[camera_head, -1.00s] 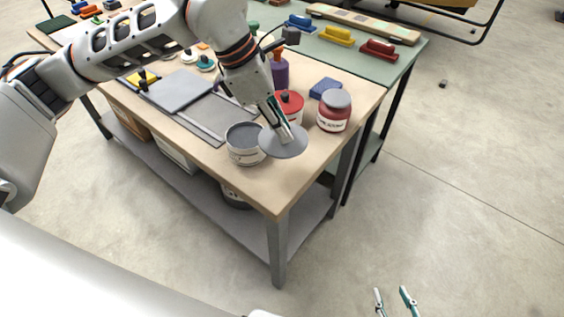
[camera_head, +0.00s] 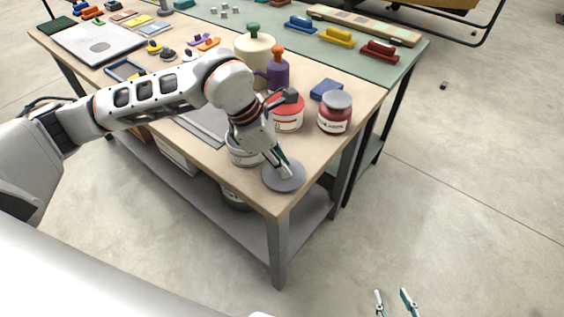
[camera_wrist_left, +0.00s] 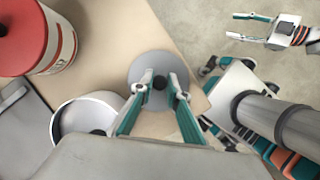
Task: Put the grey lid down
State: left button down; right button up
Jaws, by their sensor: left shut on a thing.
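The grey lid (camera_head: 296,184) is a flat round disc at the near corner of the wooden table (camera_head: 262,195). In the left wrist view the grey lid (camera_wrist_left: 147,62) has a dark knob (camera_wrist_left: 160,82) between the fingertips. My left gripper (camera_head: 285,173) is shut on this knob, above the disc. The lid looks level and low over the tabletop; I cannot tell if it touches. A grey paint can (camera_head: 240,157) stands just left of it, partly hidden by my arm; its pale rim (camera_wrist_left: 62,112) shows in the wrist view. My right gripper (camera_head: 393,300) is open and empty, over the floor.
A red-lidded can (camera_head: 288,118) and a red jar with a grey lid (camera_head: 334,117) stand behind the lid. A purple bottle (camera_head: 278,72) and a blue block (camera_head: 326,89) are further back. The table's front and right edges are close to the lid.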

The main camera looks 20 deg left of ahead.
pick_arm(q)
jog(key=shift+f, duration=0.15)
jog(key=c, duration=2)
grip_release()
jog(key=shift+o, duration=0.2)
jog(key=shift+r, duration=0.2)
jog(key=v, duration=1.2)
jog(key=shift+s, duration=0.15)
